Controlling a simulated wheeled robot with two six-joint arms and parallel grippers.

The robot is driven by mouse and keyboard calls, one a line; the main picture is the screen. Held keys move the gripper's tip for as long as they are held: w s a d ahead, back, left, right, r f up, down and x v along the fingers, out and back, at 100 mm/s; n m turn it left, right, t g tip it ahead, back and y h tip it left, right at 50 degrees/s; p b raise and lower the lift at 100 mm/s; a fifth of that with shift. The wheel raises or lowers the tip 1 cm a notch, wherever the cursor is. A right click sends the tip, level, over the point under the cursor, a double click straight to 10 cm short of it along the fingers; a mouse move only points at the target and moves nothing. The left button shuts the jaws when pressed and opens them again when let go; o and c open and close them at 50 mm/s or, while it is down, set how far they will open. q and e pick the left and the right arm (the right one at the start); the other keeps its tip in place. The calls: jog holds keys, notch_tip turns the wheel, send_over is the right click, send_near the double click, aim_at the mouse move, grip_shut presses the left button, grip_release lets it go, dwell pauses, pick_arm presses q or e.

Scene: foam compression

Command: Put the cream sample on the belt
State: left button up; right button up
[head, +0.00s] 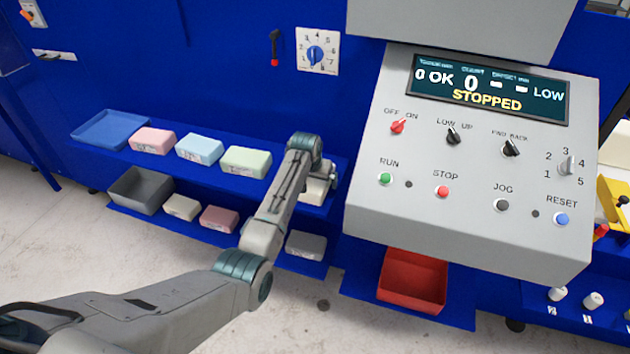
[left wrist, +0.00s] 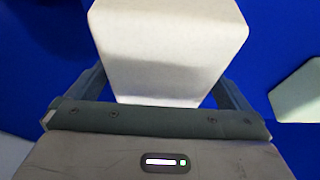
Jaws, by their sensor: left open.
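A pale cream block (left wrist: 170,50) fills the upper middle of the left wrist view, between the two fingers of my left gripper. The fingers stand apart on either side of it; I cannot tell whether they touch it. In the head view my left gripper (head: 320,178) is at the right end of the upper blue shelf, with the pale block (head: 314,194) partly hidden under it. A smaller cream block (head: 182,207) lies on the lower shelf. The belt cannot be made out. My right gripper is not in view.
A pink block (head: 153,141), light blue block (head: 200,149) and green block (head: 246,162) line the upper shelf beside a blue tray (head: 108,129). A grey bin (head: 140,190) is below. The control panel (head: 470,165), reading STOPPED, juts out at right above a red bin (head: 412,282).

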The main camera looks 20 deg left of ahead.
pick_arm(q)
jog(key=c, duration=1)
jog(key=shift+o, duration=0.2)
jog(key=shift+r, duration=0.1)
